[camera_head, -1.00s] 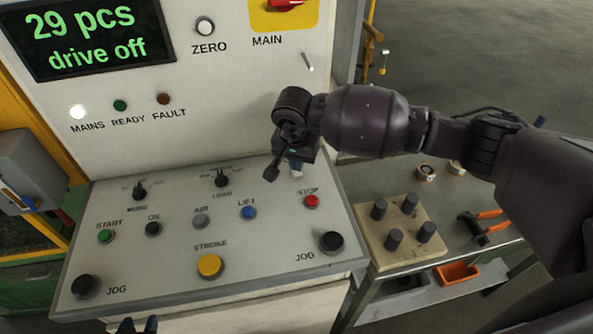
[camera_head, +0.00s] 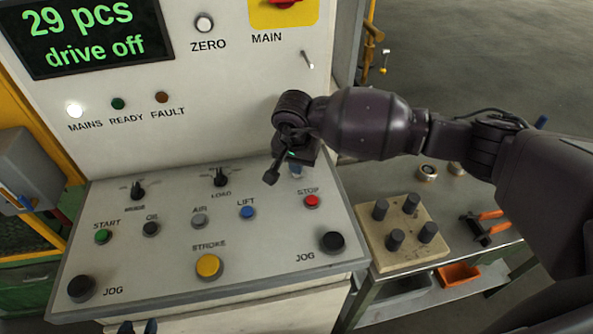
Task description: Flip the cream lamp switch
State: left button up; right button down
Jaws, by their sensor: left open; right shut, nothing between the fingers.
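I cannot clearly make out a cream lamp switch. A small pale lever (camera_head: 308,60) sticks out of the upright panel below the MAIN label; I cannot tell if it is the lamp switch. My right gripper (camera_head: 271,177) is shut and empty, pointing down above the sloping desk, left of the STOP button (camera_head: 311,201). A small pale and bluish part (camera_head: 296,170) shows just under the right wrist, mostly hidden by it.
The sloping desk (camera_head: 120,263) carries several buttons and two rotary knobs, including the yellow STROKE button (camera_head: 209,267). A side table (camera_head: 455,230) at right holds a pegged block (camera_head: 372,241) and orange-handled pliers (camera_head: 484,226). A grey box (camera_head: 25,170) stands at left.

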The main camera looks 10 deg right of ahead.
jog(key=shift+f+b, duration=0.4)
jog(key=shift+f, duration=0.15)
jog(key=shift+r, duration=0.1)
jog(key=shift+r+p, duration=0.55)
jog(key=shift+r, duration=0.65)
jog(key=shift+r+p, duration=0.8)
jog(key=shift+r, duration=1.45)
